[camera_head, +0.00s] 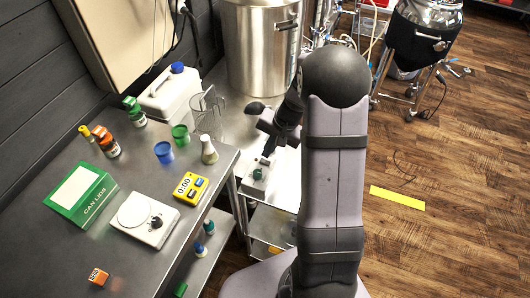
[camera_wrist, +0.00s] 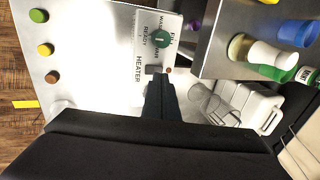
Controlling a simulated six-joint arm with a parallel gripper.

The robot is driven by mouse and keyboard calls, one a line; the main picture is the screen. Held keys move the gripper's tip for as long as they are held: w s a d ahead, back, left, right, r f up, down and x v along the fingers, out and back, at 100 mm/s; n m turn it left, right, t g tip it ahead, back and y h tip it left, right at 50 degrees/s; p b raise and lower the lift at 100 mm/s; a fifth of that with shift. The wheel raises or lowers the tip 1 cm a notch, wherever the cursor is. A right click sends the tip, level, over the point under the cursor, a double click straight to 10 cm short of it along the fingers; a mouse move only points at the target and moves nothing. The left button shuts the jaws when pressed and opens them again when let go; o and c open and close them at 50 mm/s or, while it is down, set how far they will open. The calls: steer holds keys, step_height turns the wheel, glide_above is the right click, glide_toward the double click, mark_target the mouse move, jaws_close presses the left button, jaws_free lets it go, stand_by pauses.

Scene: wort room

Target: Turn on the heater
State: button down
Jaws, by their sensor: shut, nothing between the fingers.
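The heater panel (camera_wrist: 139,40) is a pale plate lettered "HEATER" and "READY" in the wrist view. A green round knob (camera_wrist: 163,39) with a pale mark sits on it, and a small reddish dot (camera_wrist: 168,70) lies nearer my gripper. In the head view the panel (camera_head: 253,188) lies on the steel surface beyond the table's right edge, with the green knob (camera_head: 258,174) on it. My gripper (camera_wrist: 158,72) is shut and empty, its tips close to the panel's lettering and short of the knob. Whether they touch the panel cannot be told.
A steel pot (camera_head: 262,50) stands behind. Several coloured round buttons (camera_wrist: 46,49) line the surface at left.

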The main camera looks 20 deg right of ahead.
mark_target(266, 163)
steer(key=shift+p+x, duration=0.35)
steer(key=shift+x, duration=1.35)
steer(key=shift+f+b, duration=0.25)
steer(key=shift+b, duration=0.15)
steer(key=shift+r, duration=0.1)
steer(key=shift+s, duration=0.15)
steer(key=shift+s+d, duration=0.45)
steer(key=shift+s, duration=0.05)
steer(key=shift+f, duration=0.25)
steer(key=shift+r, duration=0.15)
